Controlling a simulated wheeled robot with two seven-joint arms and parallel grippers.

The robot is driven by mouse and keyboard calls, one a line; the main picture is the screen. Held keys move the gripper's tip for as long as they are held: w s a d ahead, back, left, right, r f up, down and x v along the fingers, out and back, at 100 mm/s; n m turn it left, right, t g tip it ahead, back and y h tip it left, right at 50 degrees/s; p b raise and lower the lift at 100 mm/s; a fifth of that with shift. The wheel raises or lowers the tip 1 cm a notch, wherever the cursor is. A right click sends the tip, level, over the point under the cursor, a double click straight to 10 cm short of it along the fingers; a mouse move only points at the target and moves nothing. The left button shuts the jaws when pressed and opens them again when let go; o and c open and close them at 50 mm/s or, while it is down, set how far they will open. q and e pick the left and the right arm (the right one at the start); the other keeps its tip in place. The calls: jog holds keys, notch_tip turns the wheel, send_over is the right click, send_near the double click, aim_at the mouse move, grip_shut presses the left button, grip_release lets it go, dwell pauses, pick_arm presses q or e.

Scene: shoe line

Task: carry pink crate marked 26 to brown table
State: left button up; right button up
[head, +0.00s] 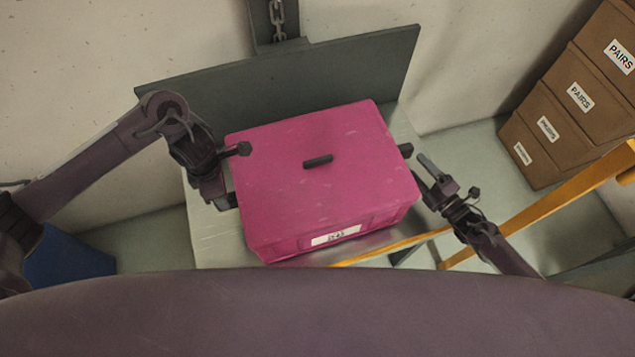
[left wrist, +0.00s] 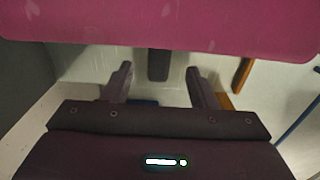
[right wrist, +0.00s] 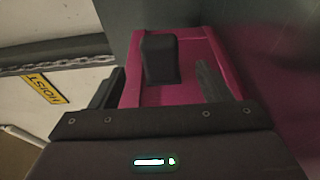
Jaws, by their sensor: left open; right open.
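The pink crate (head: 315,185) sits lidded on a pale metal surface in the middle of the head view. Its front label (head: 336,236) is too small to read surely. A dark bar lies on its lid, and dark handles stick out at its sides. My left gripper (head: 234,176) is open at the crate's left side; in the left wrist view a dark handle (left wrist: 158,65) stands between its fingers. My right gripper (head: 428,176) is open near the right side, with the other handle (right wrist: 160,58) between its fingers in the right wrist view. No brown table is recognisable.
A grey upright board (head: 290,88) stands behind the crate, with a chain (head: 277,18) above it. Brown boxes marked PAIRS (head: 570,110) are stacked at the right. A yellow bar (head: 540,205) runs near my right arm. A blue object (head: 65,262) is at the lower left.

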aim_at(407, 156)
pick_arm(q)
notch_tip(407, 156, down, 8)
jog(key=shift+r, duration=0.1)
pick_arm(e)
jog(key=x, duration=0.8)
pick_arm(q)
jog(key=shift+c, duration=0.3)
pick_arm(e)
jog(key=shift+c, duration=0.3)
pick_arm(q)
jog(key=c, duration=0.9)
pick_arm(e)
jog(key=c, duration=0.9)
pick_arm(q)
jog(key=shift+w, duration=0.1)
grip_shut()
pick_arm(e)
grip_shut()
jog(key=shift+r, duration=0.15)
